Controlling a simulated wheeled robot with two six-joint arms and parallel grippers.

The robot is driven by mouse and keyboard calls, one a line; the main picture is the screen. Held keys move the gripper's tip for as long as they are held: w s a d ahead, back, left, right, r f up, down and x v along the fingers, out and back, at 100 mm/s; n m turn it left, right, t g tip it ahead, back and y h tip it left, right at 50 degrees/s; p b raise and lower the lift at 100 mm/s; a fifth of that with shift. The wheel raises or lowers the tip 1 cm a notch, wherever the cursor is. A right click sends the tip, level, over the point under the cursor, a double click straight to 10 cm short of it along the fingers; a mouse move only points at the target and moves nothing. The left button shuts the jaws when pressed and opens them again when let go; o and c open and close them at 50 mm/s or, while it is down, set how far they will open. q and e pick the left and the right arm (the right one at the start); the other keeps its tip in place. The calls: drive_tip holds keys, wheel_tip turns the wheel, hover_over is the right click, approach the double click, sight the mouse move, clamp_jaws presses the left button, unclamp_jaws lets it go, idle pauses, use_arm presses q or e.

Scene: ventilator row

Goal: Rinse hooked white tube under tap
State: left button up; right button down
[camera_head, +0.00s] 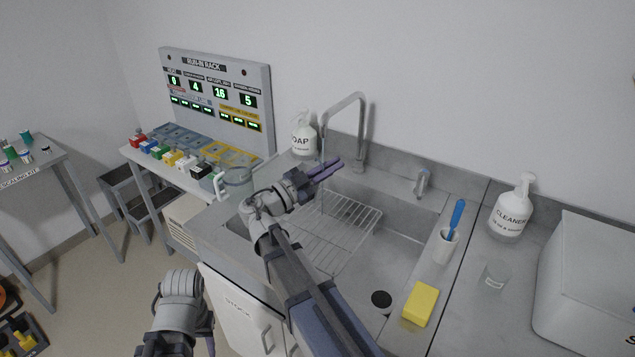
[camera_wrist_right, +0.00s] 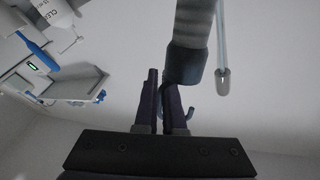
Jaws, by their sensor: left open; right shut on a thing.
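My right gripper (camera_head: 328,169) is over the sink's back left, in front of the tall grey tap (camera_head: 359,125) and close to its spout. Its fingers (camera_wrist_right: 162,100) are close together in the right wrist view. A small curved hook (camera_wrist_right: 192,112) shows beside them, seemingly part of the hooked tube; most of that is hidden or too small to tell. A ribbed grey tube with a dark end (camera_wrist_right: 188,62) overlaps one finger; I cannot tell whether they touch. No water is clearly visible. My left gripper (camera_head: 207,338) is low at the lower left, away from the sink, mostly cut off.
A wire rack (camera_head: 335,228) lies in the sink. Soap (camera_head: 304,135) stands behind it. A yellow sponge (camera_head: 420,303), a cup with a blue brush (camera_head: 446,246), a clear beaker (camera_head: 493,277) and cleaner (camera_head: 512,208) stand right. The run-in rack (camera_head: 215,95) is at left.

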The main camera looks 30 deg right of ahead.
drive_tip(key=shift+s+a, duration=1.25)
drive_tip(key=shift+s, duration=0.15)
idle(0.6)
use_arm(q)
wheel_tip(320, 180, up, 4)
drive_tip(key=p, duration=0.4)
use_arm(e)
drive_tip(key=s+a+r, duration=0.3)
drive_tip(key=r, duration=0.1)
drive_tip(key=shift+s, duration=0.4)
use_arm(q)
drive_tip(key=shift+c, duration=0.4)
use_arm(e)
drive_tip(key=shift+a, duration=0.1)
